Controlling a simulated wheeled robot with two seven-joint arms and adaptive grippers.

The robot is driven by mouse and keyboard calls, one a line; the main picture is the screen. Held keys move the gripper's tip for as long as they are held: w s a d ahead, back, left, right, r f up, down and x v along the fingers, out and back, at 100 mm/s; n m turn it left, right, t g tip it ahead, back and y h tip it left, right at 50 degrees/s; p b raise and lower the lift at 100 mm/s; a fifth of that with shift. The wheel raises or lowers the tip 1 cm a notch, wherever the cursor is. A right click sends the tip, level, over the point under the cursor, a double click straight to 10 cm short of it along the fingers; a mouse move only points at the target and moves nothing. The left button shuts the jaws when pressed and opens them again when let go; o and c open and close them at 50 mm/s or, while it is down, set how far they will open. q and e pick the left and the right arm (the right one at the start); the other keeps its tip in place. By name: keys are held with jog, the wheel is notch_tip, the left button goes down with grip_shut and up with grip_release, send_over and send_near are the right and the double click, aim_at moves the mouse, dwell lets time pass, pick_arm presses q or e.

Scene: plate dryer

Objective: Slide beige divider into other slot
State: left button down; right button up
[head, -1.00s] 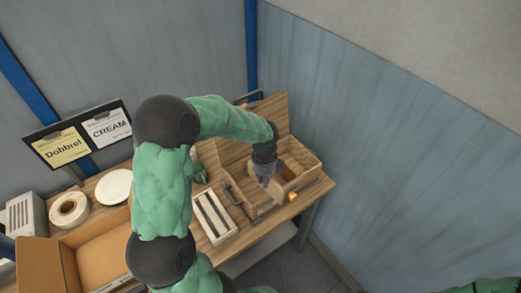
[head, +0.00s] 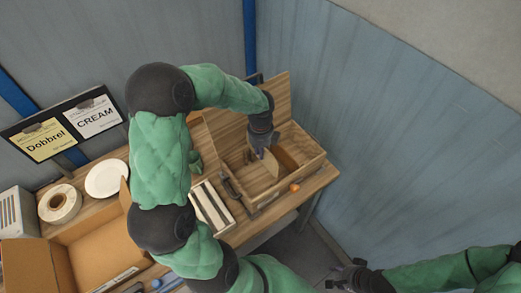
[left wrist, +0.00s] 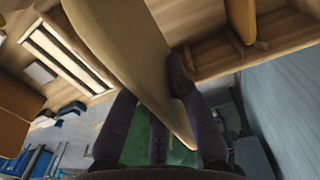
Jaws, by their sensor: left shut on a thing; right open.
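My left gripper (head: 262,143) is over the open wooden box (head: 262,199) and is shut on the beige divider (head: 270,164). The divider is tilted and hangs below the fingers, in or just above the box; I cannot tell whether its lower edge touches the floor. In the left wrist view the divider (left wrist: 125,45) is a large pale board running down to a pointed corner between the fingers (left wrist: 155,110). A darker brown divider (head: 287,159) stands in the box, right of the beige one. My right gripper (head: 345,274) is open and empty at the lower right, away from the table.
Walls close in behind and right.

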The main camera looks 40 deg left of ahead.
pick_arm(q)
jog(key=shift+f+b, duration=1.95)
jog(key=shift+f, duration=0.3)
jog(key=shift+f+b, duration=2.35)
jog(key=shift+f, duration=1.6)
jog(key=c, duration=1.1)
grip_release()
jog(key=shift+c, duration=0.2)
notch_tip(320, 180, up, 12)
